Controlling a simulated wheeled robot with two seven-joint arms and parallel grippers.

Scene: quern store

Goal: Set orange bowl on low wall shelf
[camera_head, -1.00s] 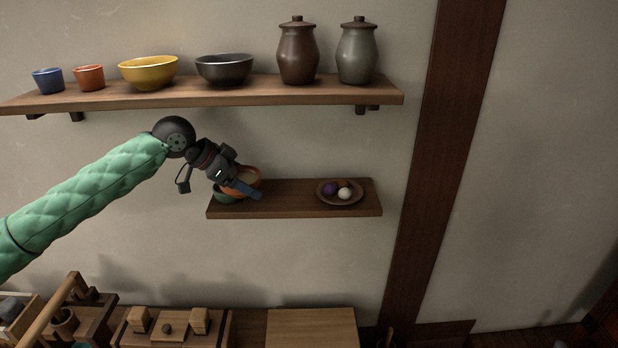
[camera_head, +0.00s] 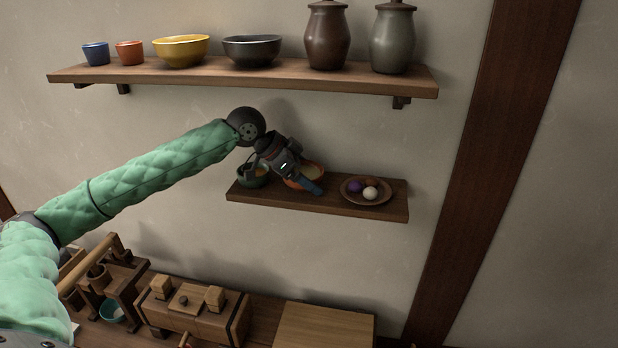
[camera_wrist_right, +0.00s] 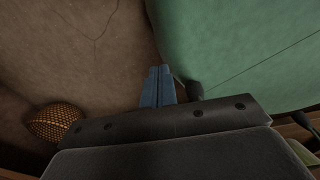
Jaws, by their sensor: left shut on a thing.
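The orange bowl (camera_head: 316,168) shows partly behind my left gripper (camera_head: 310,186) in the head view, at the middle of the low wall shelf (camera_head: 388,210). My left gripper is shut on the bowl, with its blue fingers at the bowl's front right side. The gripper hides much of the bowl, and I cannot tell whether its base touches the shelf. My right gripper (camera_wrist_right: 158,88) shows in the right wrist view with its blue fingers together and nothing between them.
A green bowl (camera_head: 248,180) stands at the low shelf's left end, and a brown plate (camera_head: 378,198) with small balls at its right. The upper shelf (camera_head: 200,78) overhead holds cups, bowls and jars. A wooden box (camera_head: 175,312) and board (camera_head: 325,325) lie below.

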